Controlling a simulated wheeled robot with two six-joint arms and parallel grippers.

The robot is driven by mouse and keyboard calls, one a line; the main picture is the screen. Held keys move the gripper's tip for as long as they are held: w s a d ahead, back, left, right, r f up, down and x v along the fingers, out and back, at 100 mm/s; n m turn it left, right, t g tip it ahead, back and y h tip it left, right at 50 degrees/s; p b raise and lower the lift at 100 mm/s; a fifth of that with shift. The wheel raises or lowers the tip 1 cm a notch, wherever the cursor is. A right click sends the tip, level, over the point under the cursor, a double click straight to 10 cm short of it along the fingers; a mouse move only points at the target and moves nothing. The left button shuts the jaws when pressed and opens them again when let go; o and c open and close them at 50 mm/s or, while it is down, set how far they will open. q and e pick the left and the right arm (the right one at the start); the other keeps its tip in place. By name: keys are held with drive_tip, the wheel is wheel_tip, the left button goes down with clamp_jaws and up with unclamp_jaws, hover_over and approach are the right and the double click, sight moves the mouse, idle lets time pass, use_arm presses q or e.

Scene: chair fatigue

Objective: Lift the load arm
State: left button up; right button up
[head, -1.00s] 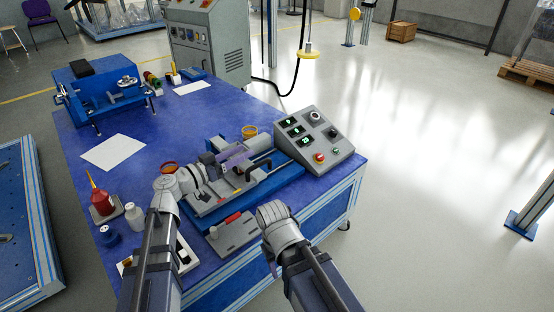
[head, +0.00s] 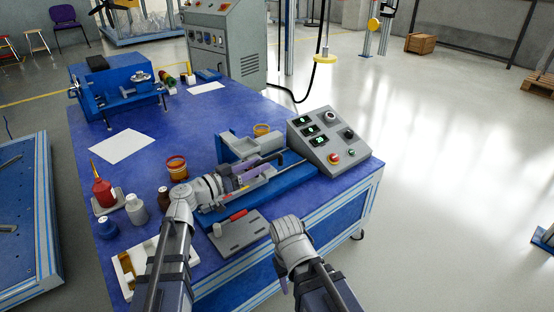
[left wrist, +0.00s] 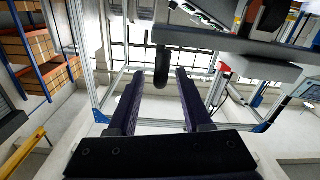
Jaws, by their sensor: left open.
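The blue-and-grey bench machine (head: 287,171) sits at the right of the blue table. A black bar with a bent end (head: 270,158), which looks like its load arm, lies across it. My left gripper (head: 247,172) is over the machine, beside this bar. In the left wrist view my left gripper (left wrist: 158,76) is open, and a dark rounded bar end (left wrist: 162,66) shows between or just beyond its fingertips. I cannot tell whether they touch. My right gripper (head: 284,284) is low at the table's front edge; its fingers are mostly hidden by its wrist.
A sloped control box (head: 322,135) with lit displays stands at the machine's right end. A grey plate with a red-handled tool (head: 239,232) lies in front. Bottles (head: 137,210) and an amber jar (head: 177,168) stand at left. The table's middle is clear around a white sheet (head: 122,146).

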sight(277, 154)
use_arm(q)
drive_tip(key=x, duration=0.7)
drive_tip(key=shift+w+d, duration=0.2)
drive_tip(key=shift+d, duration=0.05)
clamp_jaws()
idle(1.2)
